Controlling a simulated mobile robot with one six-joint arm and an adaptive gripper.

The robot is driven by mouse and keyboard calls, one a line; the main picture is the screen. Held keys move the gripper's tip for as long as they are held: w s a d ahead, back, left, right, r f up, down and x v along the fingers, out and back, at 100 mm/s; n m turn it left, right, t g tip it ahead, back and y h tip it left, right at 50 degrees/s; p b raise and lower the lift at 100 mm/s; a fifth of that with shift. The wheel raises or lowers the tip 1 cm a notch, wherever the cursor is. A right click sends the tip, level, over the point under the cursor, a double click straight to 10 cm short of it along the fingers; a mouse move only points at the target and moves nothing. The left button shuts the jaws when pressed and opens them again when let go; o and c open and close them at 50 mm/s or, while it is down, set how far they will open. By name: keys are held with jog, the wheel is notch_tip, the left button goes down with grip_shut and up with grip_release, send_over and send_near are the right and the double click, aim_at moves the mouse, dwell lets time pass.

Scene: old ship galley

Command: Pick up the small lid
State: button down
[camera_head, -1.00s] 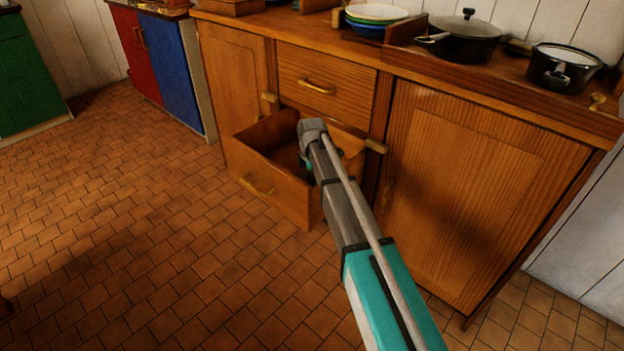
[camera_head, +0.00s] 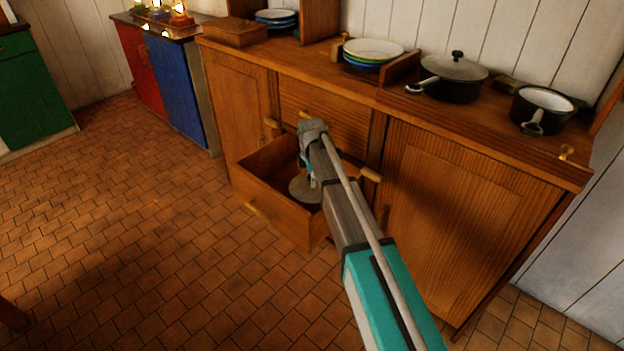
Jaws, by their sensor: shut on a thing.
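The small lid (camera_head: 300,190) is a grey, round disc. It shows at the mouth of the open drawer, partly hidden behind my arm. My gripper (camera_head: 305,170) points down right above it and is shut on it. The fingertips and the lid's knob are mostly hidden by my own wrist and arm. I cannot tell how far the lid is above the drawer floor.
The open wooden drawer (camera_head: 272,212) surrounds the lid, with its walls close by. A closed drawer (camera_head: 335,112) is above it. The counter holds stacked plates (camera_head: 373,50), a lidded pan (camera_head: 453,72) and an open pot (camera_head: 541,108). The tiled floor (camera_head: 150,240) at left is clear.

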jog(key=shift+r+p, duration=1.65)
jog(key=shift+r, duration=0.5)
jog(key=shift+r, duration=0.15)
notch_tip(320, 180, up, 42)
jog(key=p, duration=4.2)
